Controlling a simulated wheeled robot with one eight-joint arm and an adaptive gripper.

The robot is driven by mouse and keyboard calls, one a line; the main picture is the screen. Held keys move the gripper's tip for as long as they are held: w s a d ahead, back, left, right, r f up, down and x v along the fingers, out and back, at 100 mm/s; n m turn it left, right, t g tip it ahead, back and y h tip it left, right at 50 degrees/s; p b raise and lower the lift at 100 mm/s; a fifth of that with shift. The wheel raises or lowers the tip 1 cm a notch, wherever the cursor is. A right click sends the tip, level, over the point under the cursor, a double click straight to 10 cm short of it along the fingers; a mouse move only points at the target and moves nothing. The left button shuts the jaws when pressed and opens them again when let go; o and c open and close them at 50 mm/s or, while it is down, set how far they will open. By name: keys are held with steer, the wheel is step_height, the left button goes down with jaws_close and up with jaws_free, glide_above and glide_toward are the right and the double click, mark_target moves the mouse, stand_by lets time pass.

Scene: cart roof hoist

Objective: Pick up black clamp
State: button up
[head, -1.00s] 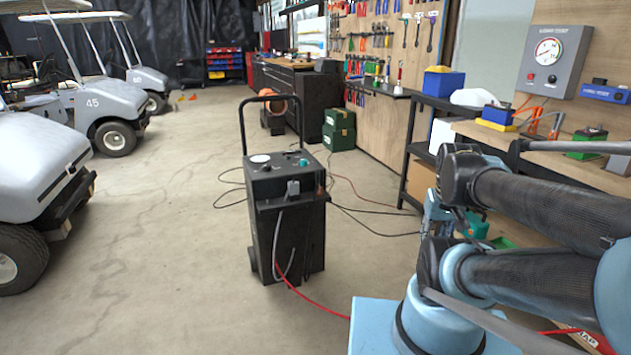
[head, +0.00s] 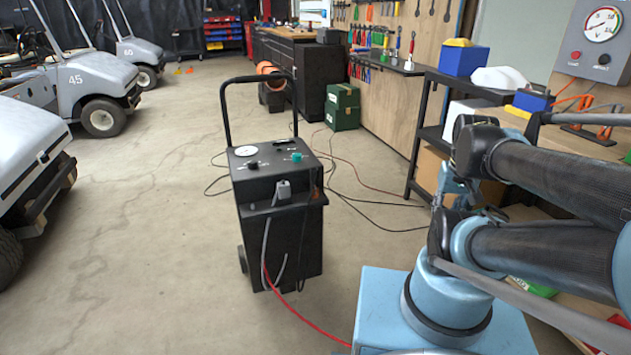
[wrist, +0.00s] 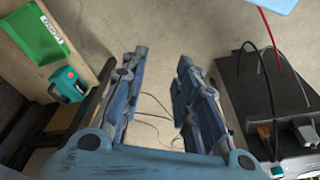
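I cannot pick out a black clamp for certain. The black charger cart (head: 278,235) stands upright on the floor and carries a grey plug-like piece (head: 284,190) at its front. In the wrist view the charger cart (wrist: 262,88) is at the right, with the grey piece (wrist: 303,130) and a reddish-brown piece (wrist: 265,131) on its edge. My gripper (wrist: 161,58) is open and empty, its two fingers apart over bare floor, left of the charger in the wrist view. In the head view my arm partly hides it.
Cables lie on the floor behind the charger, and a red cable (head: 310,326) runs toward my base. A shelf rack (head: 425,130) and workbench stand at right. A green bin (wrist: 38,33) and teal tool (wrist: 68,85) are near my gripper. Golf carts (head: 85,88) stand left; the floor between is clear.

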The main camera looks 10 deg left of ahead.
steer(key=w+a+r+n+g+y, duration=0.1)
steer(key=w+a+r+n, duration=0.4)
steer(key=w+a+n, duration=0.15)
steer(key=w+a+r+n+g+y, duration=0.1)
steer(key=w+a+r+n+y, duration=0.1)
steer(key=w+a+r+n, duration=0.5)
steer(key=n+g+y, duration=0.1)
steer(key=n+g, duration=0.2)
steer(key=n, duration=0.8)
glide_above(311, 180)
steer(key=w+d, duration=0.4)
steer(key=d, duration=0.1)
step_height(311, 180, down, 5)
steer(key=x, duration=1.7)
steer(key=shift+w+d, duration=0.15)
steer(key=shift+d, duration=0.05)
jaws_close()
